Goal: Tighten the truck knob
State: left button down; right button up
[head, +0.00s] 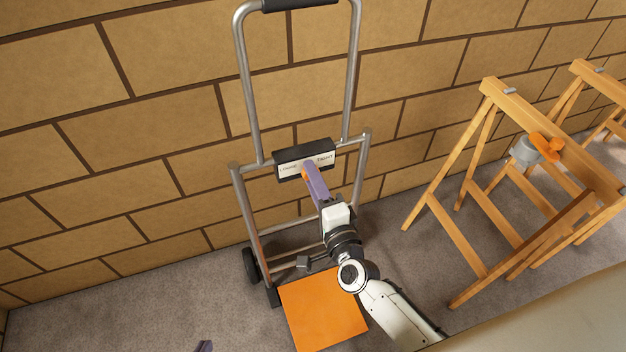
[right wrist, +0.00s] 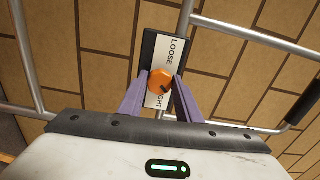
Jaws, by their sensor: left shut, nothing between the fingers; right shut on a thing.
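The hand truck (head: 243,95) stands upright against the brick wall. A black block with a white plate (head: 290,160) on its crossbar reads LOOSE at left and TIGHT at right; the plate also shows in the right wrist view (right wrist: 172,50). The orange knob (right wrist: 158,78) sits mid-plate and has a dark mark on its lower right part, toward the TIGHT end. My right gripper (right wrist: 161,84) is shut on the knob, one purple finger on each side. In the head view the right gripper (head: 308,175) mostly hides the knob. My left gripper (head: 204,347) barely shows at the bottom edge, shut and empty.
The truck's orange toe plate (head: 322,312) lies low in front, below my right arm. Wooden sawhorses (head: 480,190) stand at the right, one carrying a grey and orange item (head: 535,148). The carpet at the left (head: 150,300) is clear.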

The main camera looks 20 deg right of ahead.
jog(key=shift+m, duration=0.4)
jog(key=o, duration=1.1)
jog(key=shift+s, duration=0.15)
jog(key=s, duration=1)
jog(key=shift+d, duration=0.15)
